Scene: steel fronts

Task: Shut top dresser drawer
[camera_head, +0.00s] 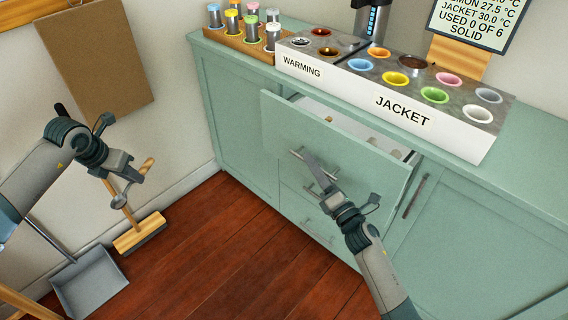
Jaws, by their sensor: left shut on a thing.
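The top drawer (350,165) of the green dresser stands open. Its front is pulled out from the cabinet, and its pale inside (345,118) shows behind the front's top edge. My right gripper (322,180) is at the drawer's metal handle (298,153), in front of the drawer face. Its fingers overlap the handle in view, so I cannot tell whether they are open or shut, or touching. My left gripper (122,180) is far to the left, away from the dresser. It is shut on a scoop-like tool with a wooden handle (147,165) and a metal bowl (119,201).
On the dresser top (530,165) stand a white block labelled JACKET (440,135) with coloured wells and a wooden rack (236,42) of capped cylinders. A broom (140,234) and a dustpan (90,283) are at the left wall. The wooden floor (230,250) between is clear.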

